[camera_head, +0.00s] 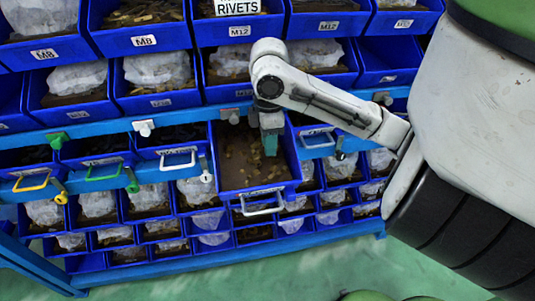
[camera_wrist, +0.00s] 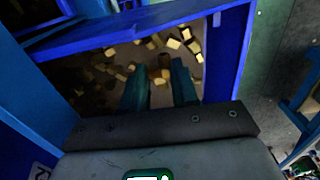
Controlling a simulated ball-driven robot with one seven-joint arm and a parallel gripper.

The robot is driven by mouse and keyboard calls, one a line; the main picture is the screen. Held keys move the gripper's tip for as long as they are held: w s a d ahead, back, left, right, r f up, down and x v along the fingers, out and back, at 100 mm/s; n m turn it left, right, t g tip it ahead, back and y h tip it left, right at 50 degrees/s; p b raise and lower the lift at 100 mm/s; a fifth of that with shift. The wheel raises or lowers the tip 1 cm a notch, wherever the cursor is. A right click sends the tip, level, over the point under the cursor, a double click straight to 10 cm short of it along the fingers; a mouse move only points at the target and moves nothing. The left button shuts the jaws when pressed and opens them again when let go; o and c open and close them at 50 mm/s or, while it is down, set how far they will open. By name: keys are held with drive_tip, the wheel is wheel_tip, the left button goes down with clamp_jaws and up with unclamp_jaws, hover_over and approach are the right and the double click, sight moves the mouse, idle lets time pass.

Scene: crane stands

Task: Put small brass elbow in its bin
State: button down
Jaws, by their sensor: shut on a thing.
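My gripper (camera_head: 269,147) points down into a pulled-out blue drawer bin (camera_head: 262,191) in the middle of the rack. In the wrist view my two teal fingers (camera_wrist: 163,76) reach down inside the same bin (camera_wrist: 241,50). They are shut on a small brass piece, the small brass elbow (camera_wrist: 159,77), which shows dimly between the fingertips. Its exact shape is hard to tell. Several loose brass pieces (camera_wrist: 178,42) lie scattered on the brown bin floor below and beyond the fingers.
Rows of blue bins with bagged parts (camera_head: 153,68) fill the rack above and below. A white handle (camera_head: 258,207) sticks out from the open bin's front. Coloured handles and padlocks (camera_head: 131,181) stand out to the left. Green floor (camera_head: 250,268) lies in front.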

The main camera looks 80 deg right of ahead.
drive_tip(key=shift+f, duration=1.95)
drive_tip(key=shift+f+b, duration=0.1)
drive_tip(key=shift+b, duration=0.2)
drive_tip(key=c, duration=0.8)
unclamp_jaws()
drive_tip(key=shift+c, duration=0.2)
wheel_tip(320, 180, up, 12)
drive_tip(key=shift+r+p, duration=0.1)
drive_tip(key=shift+p, duration=0.95)
